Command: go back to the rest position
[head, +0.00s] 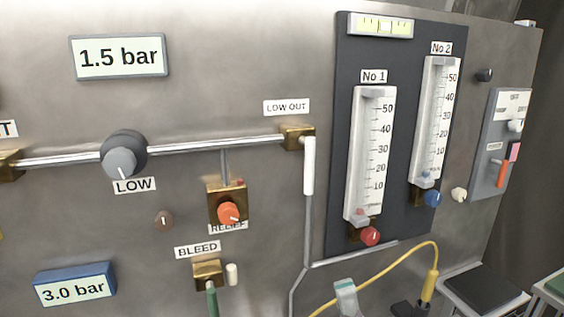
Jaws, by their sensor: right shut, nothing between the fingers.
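My left gripper is not in view.
A steel panel carries the LOW knob (120,160), the orange RELIEF knob (229,213), the BLEED valve (208,272) and two flow tubes (371,150) (435,120). A dark-topped stand (484,288) is at lower right.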

